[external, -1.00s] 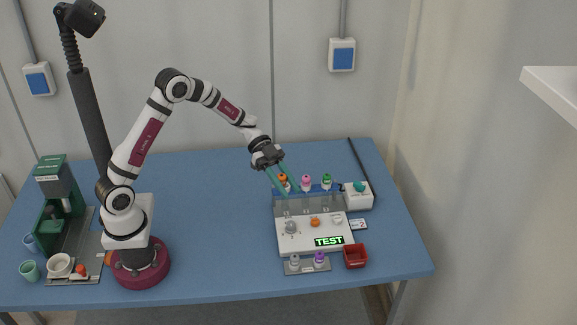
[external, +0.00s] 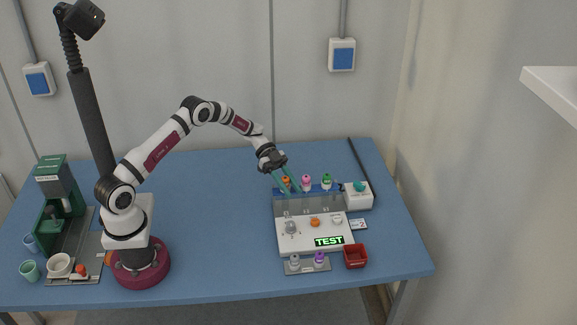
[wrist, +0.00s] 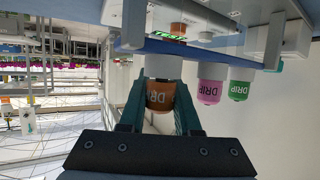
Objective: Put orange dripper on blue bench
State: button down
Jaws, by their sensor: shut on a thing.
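The orange dripper (external: 286,181) stands at the left end of a row of drippers at the back of the machine on the blue bench (external: 220,220). My gripper (external: 288,184) has its green fingers on both sides of it. In the wrist view, the gripper (wrist: 161,105) is shut on the orange dripper (wrist: 161,96), whose label reads DRIP. Its white lower part still appears at the rack, and I cannot tell whether it is lifted.
Pink (external: 306,181) and green (external: 326,180) drippers stand to the right. The white panel (external: 290,243) has a TEST display (external: 328,241). A red bin (external: 355,257) and a white box (external: 358,198) lie right. The bench is clear between my base and the machine.

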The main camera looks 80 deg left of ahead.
jog(key=shift+f, duration=0.2)
jog(key=c, duration=0.6)
grip_release()
